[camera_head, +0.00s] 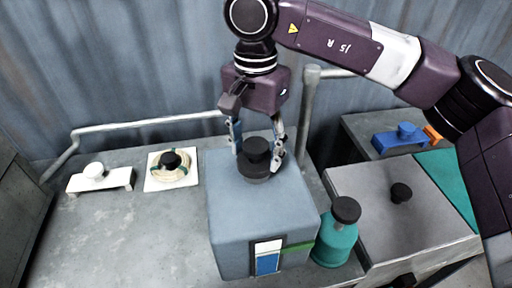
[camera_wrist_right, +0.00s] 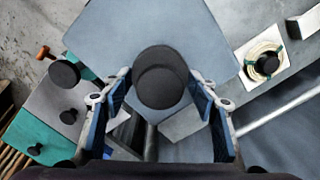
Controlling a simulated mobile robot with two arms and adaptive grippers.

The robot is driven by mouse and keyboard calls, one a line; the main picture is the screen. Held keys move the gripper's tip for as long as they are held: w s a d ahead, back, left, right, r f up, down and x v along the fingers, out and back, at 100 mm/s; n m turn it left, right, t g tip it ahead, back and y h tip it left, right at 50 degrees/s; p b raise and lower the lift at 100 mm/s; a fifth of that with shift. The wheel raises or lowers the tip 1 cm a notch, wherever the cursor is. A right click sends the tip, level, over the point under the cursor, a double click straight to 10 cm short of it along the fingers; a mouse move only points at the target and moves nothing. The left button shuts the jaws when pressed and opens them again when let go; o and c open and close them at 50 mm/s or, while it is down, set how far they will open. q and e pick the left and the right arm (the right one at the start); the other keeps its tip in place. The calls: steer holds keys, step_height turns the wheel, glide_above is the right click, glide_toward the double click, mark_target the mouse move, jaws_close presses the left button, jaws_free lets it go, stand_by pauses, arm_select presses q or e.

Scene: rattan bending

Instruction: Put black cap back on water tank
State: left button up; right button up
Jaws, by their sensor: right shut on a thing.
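The black cap (camera_head: 256,150) is at the top of the grey-blue box-shaped water tank (camera_head: 232,225), which has a small blue-and-white label on its front. The cap looks upright, with a narrower upper part and a wider dark part below. My right gripper (camera_head: 258,158) points down from above and is shut on the cap, one finger on each side. In the right wrist view the round cap (camera_wrist_right: 161,78) lies between the two blue-padded fingers, over the tank top (camera_wrist_right: 150,30). I cannot tell whether the cap is fully seated. My left gripper is not in view.
A teal bottle with a black lid (camera_head: 336,235) stands close to the tank's right side. A grey box with a black knob (camera_head: 360,205) is farther right. A white stand (camera_head: 100,182) and a coil on a white plate (camera_head: 172,180) are at the left. The front-left bench is clear.

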steer(key=shift+f+b, duration=0.35)
steer(key=shift+f, duration=0.15)
stand_by(0.4)
steer(key=o, duration=1.3)
steer(key=shift+o, duration=0.7)
steer(key=o, duration=0.5)
steer(key=shift+c, duration=0.2)
steer(key=shift+r, duration=0.15)
steer(key=shift+r+p, duration=2.55)
steer(key=shift+r, duration=1.35)
